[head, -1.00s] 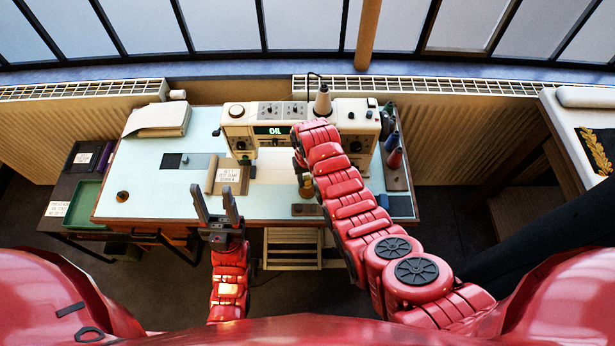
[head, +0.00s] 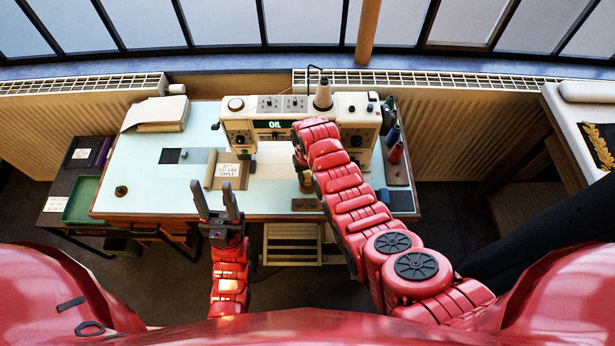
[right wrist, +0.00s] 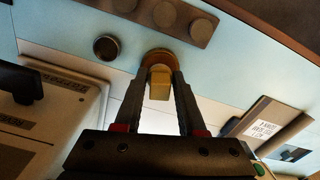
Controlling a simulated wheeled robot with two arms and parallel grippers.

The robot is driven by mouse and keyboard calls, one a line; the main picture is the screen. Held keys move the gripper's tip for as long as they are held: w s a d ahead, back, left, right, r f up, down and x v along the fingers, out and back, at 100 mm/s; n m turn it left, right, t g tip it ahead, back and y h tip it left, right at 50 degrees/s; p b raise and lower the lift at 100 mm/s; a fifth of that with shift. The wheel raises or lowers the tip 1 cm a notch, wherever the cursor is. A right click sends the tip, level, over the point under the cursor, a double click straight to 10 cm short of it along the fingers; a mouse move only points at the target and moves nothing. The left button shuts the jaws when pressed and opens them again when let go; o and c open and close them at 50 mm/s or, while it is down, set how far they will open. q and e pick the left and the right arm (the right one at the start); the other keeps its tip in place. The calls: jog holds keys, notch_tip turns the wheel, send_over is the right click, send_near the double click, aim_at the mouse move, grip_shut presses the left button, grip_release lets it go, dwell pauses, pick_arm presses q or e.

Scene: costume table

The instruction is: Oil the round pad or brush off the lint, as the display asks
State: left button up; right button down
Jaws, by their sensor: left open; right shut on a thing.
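The display (head: 275,124) on the cream sewing machine (head: 240,128) reads OIL in green. My right gripper (right wrist: 160,82) is shut on a brass-coloured piece with a rounded base (right wrist: 158,56), over the pale blue table top. In the head view its brass body (head: 305,183) shows below my right arm, which hides most of the gripper. I cannot tell if it touches the table. A small dark round cup or pad (right wrist: 105,47) lies beside it in the right wrist view. My left gripper (head: 217,190) is open and empty near the table's front edge.
A dark strip with round studs (right wrist: 180,15) lies near the held piece. Thread spools (head: 395,150) stand at right. A green tray (head: 80,200) is far left.

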aim_at(308, 176)
jog(key=shift+f+b, duration=0.5)
jog(key=shift+b, duration=0.05)
dwell(1.4)
jog(key=shift+r, duration=0.1)
jog(key=shift+r+p, duration=1.2)
jog(key=shift+r, duration=0.9)
jog(key=shift+r+p, duration=0.5)
jog(key=shift+r, duration=0.85)
